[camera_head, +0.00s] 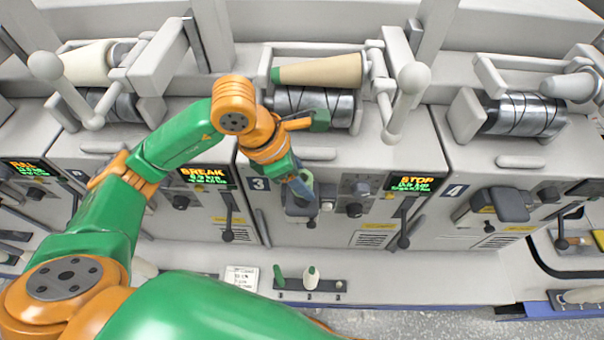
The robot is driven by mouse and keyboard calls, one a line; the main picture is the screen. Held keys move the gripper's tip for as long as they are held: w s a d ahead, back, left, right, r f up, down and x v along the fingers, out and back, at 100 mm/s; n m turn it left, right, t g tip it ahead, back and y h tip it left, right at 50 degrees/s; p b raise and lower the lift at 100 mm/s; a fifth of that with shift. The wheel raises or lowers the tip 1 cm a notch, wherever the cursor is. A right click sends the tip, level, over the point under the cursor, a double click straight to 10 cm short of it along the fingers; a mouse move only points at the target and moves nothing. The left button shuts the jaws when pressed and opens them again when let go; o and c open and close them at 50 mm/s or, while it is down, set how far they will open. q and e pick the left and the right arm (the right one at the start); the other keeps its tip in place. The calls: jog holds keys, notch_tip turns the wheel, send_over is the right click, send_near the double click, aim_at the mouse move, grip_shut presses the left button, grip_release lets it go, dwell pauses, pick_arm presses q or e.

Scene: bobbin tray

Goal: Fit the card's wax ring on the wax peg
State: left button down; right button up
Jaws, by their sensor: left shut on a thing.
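My left gripper (303,192), with blue fingers, is shut on a pale green piece (307,178), which looks like a wax ring. It holds this at the front of unit 3, beside a grey block (295,208). The fingers cover much of the piece, and I cannot make out the wax peg behind them. A white card (242,277) with small print lies on the ledge below. To its right, a dark strip (325,286) bears a dark green piece (279,277) and a whitish piece (310,278). My right gripper is not in view.
Above the gripper, a tan cone (320,71) lies over a dark grooved drum (315,104). Levers (405,228) and knobs stick out from the unit fronts. A tray (572,266) stands at the far right. The ledge right of the strip is clear.

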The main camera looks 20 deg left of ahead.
pick_arm(q)
jog(key=f, duration=0.1)
jog(key=f+b, duration=0.1)
jog(key=f, duration=0.1)
jog(key=shift+w, duration=0.3)
jog(key=shift+s+r, duration=0.2)
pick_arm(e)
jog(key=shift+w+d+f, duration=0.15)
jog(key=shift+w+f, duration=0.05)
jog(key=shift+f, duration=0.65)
pick_arm(q)
jog(key=shift+w, duration=0.1)
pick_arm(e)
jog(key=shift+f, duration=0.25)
pick_arm(q)
jog(key=shift+b, duration=0.35)
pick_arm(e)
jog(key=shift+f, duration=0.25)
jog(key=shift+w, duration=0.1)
